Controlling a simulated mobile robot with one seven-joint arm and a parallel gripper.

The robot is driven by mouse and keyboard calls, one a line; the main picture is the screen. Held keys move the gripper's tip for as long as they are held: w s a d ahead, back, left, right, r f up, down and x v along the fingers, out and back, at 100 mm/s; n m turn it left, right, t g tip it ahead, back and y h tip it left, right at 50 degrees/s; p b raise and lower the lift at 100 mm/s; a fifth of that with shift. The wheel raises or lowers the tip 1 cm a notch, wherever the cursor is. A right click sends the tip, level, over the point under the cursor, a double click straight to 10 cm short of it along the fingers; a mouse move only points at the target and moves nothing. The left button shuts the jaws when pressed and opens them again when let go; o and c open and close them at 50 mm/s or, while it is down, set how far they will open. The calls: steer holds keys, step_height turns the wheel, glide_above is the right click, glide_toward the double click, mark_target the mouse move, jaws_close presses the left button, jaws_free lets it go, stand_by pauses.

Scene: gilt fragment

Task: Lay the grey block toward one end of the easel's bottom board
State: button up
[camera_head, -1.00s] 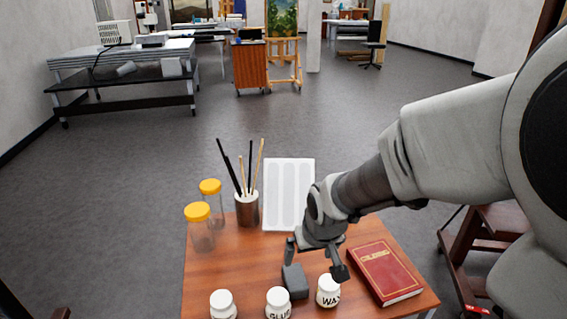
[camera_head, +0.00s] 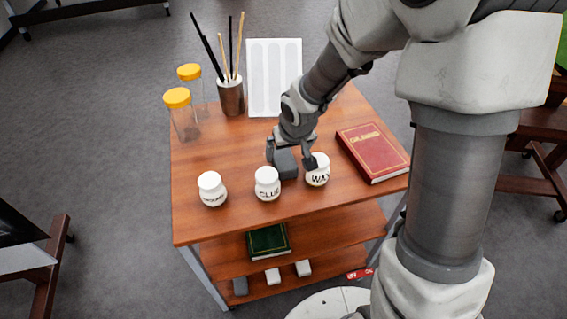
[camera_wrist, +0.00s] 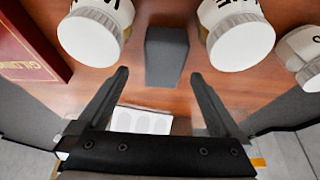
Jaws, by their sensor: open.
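The grey block (camera_head: 287,165) lies on the top of the wooden cart (camera_head: 235,215), just behind the glue and wax jars. My gripper (camera_head: 291,158) is open above it, with one finger to each side of the block in the picture. In the wrist view the block (camera_wrist: 167,55) shows in the gap between the fingertips of my gripper (camera_wrist: 160,76), nearer the right finger. Neither finger visibly touches it. A wooden stand with casters (camera_head: 540,165) at the right edge may be an easel; it is cut off and its bottom board is unclear.
The wax jar (camera_head: 317,170) and glue jar (camera_head: 267,184) stand close to the block, a third white jar (camera_head: 212,189) left. A red book (camera_head: 373,152), brush cup (camera_head: 231,98), white palette (camera_head: 273,75) and yellow-lidded jars (camera_head: 182,115) share the cart.

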mark_target(284, 158)
steer(key=x, duration=0.1)
steer(key=b+x, duration=0.1)
steer(key=x, duration=0.2)
steer(key=shift+w+a+f, duration=0.15)
steer(key=shift+a, duration=0.15)
steer(key=shift+f+b, duration=0.25)
steer(key=shift+b, duration=0.3)
steer(key=c, duration=1.5)
